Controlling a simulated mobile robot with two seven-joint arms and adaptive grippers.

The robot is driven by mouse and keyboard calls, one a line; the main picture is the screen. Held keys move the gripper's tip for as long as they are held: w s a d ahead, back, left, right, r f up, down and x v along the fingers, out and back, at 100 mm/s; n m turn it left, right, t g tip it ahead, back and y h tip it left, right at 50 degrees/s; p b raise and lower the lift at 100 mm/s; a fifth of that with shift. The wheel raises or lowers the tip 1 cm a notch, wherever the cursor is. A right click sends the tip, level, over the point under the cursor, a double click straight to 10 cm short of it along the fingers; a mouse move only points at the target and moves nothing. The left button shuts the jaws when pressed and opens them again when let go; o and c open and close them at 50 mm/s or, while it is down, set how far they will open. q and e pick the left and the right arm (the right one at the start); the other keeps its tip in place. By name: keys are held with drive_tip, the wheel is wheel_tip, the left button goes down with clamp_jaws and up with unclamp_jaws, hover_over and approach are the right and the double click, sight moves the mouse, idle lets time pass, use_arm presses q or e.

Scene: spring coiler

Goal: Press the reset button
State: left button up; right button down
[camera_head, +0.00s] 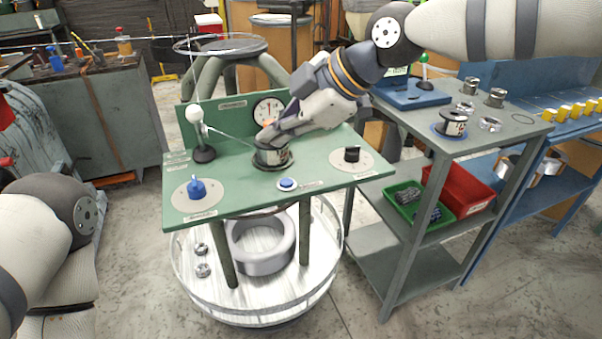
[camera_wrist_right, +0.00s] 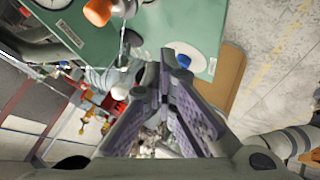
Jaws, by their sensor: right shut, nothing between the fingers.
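A small round blue button (camera_head: 287,184) on a pale base sits near the front edge of the green panel table (camera_head: 235,204), with a label beside it too small to read. My right gripper (camera_head: 266,138) is shut and empty. It is above the table, behind the button and close over a dark-rimmed metal spool (camera_head: 271,157); contact cannot be told. In the right wrist view its fingertips (camera_wrist_right: 170,60) point toward the green table, and the blue button does not show clearly. My left arm comes in at the left; its gripper is out of view.
A blue knob (camera_head: 196,188) stands at the table's left and a black knob (camera_head: 351,154) at its right. A white-ball lever (camera_head: 194,114) rises behind, near a dial (camera_head: 267,110). A grey shelf bench (camera_head: 400,166) stands at the right.

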use_arm(q)
drive_tip(key=shift+w+a, duration=0.1)
drive_tip(key=shift+w, duration=0.15)
use_arm(e)
drive_tip(key=shift+w+d+r, duration=0.25)
drive_tip(key=shift+r, duration=0.25)
drive_tip(key=shift+w+d+r, duration=0.25)
drive_tip(key=shift+r, duration=0.2)
drive_tip(key=shift+f, duration=0.1)
drive_tip(key=b, duration=0.1)
hover_over(285, 184)
wheel_tip(285, 184, down, 7)
drive_tip(key=shift+r, duration=0.1)
use_arm(q)
drive_tip(key=shift+s+f+g, duration=0.4)
drive_tip(key=shift+s+f, duration=0.5)
drive_tip(key=shift+f, duration=0.05)
use_arm(e)
drive_tip(key=shift+f, duration=1)
drive_tip(key=shift+f, duration=0.1)
drive_tip(key=shift+f, duration=0.3)
